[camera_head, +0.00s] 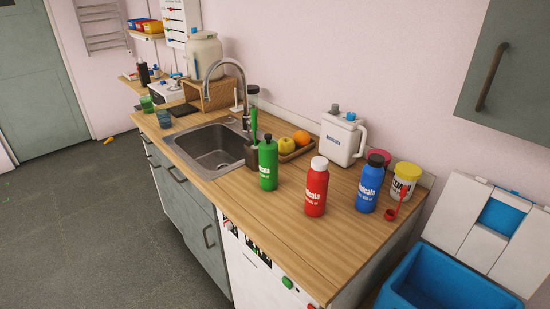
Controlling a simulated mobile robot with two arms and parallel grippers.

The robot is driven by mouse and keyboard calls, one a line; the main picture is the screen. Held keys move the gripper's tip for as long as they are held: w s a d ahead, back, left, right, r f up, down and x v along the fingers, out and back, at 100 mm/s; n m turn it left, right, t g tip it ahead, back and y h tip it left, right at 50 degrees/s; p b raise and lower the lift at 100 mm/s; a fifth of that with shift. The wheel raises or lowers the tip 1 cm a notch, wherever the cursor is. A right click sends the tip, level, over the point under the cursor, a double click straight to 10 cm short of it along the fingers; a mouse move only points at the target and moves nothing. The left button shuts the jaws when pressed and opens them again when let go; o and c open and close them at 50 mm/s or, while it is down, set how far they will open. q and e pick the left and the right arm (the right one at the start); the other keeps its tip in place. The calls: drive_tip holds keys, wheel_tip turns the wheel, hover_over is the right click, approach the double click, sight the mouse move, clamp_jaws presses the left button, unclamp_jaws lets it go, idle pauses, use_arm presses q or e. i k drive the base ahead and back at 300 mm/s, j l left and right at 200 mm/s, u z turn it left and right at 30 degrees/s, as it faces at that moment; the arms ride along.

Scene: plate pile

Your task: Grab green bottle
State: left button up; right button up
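The green bottle (268,166) stands upright on the wooden counter, just right of the sink, with a dark cap. It is left of a red bottle (316,190) with a white cap, and the two are apart. A dark holder (251,154) with a green-handled brush stands close behind the green bottle's left side. Neither of my grippers shows in the head view.
A fruit tray (302,153) is behind. The sink (212,148) is left. The front counter strip (262,218) is clear. A wall cabinet (512,80) hangs upper right.

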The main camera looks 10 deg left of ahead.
sight(268, 154)
drive_tip(key=i+j+z, duration=0.1)
drive_tip(key=j, duration=0.3)
drive_tip(key=i+j+z, duration=0.15)
drive_tip(key=j, duration=0.25)
drive_tip(key=i+j+z, duration=0.1)
drive_tip(key=j, duration=0.3)
drive_tip(key=i+j+z, duration=0.1)
drive_tip(key=j, duration=0.35)
drive_tip(key=i, duration=0.05)
